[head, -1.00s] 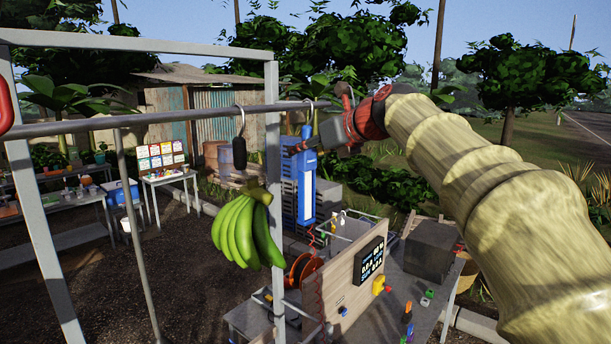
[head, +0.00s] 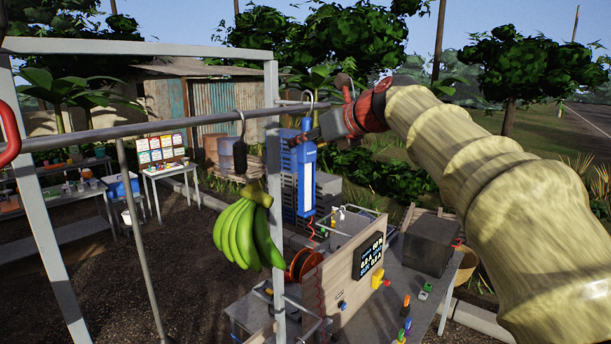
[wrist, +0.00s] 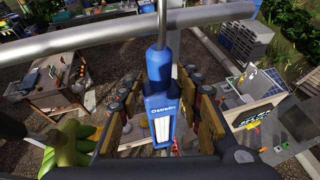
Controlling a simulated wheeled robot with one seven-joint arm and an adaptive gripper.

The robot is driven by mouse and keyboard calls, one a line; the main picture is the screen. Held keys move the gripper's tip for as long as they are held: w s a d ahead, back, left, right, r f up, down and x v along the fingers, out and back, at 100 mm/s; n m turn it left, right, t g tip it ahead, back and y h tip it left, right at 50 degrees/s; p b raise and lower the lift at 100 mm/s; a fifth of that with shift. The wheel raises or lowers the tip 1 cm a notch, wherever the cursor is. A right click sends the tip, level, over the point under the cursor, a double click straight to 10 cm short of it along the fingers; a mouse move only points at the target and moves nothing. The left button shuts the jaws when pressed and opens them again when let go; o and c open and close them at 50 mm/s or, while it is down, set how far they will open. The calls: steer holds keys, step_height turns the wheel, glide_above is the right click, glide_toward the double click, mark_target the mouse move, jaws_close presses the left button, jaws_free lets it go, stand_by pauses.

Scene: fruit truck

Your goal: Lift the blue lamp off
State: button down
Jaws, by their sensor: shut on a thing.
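The blue lamp (head: 306,188) hangs upright, with a pale light strip down its front and a grey hook on top. In the wrist view the lamp (wrist: 160,95) stands between the two finger pads. My gripper (head: 318,133) is shut on the lamp's upper body, coming from the right; its fingers also show in the wrist view (wrist: 160,118). The hook (head: 307,97) is at the right end of the grey rail (head: 180,125). I cannot tell whether it still touches the rail.
A grey frame post (head: 275,220) stands close left of the lamp. Below is a workbench with a wooden panel and display (head: 369,257). Open air lies right of the post.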

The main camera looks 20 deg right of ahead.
steer(key=shift+r, duration=0.25)
steer(key=shift+s+d, duration=0.1)
steer(key=shift+s, duration=0.05)
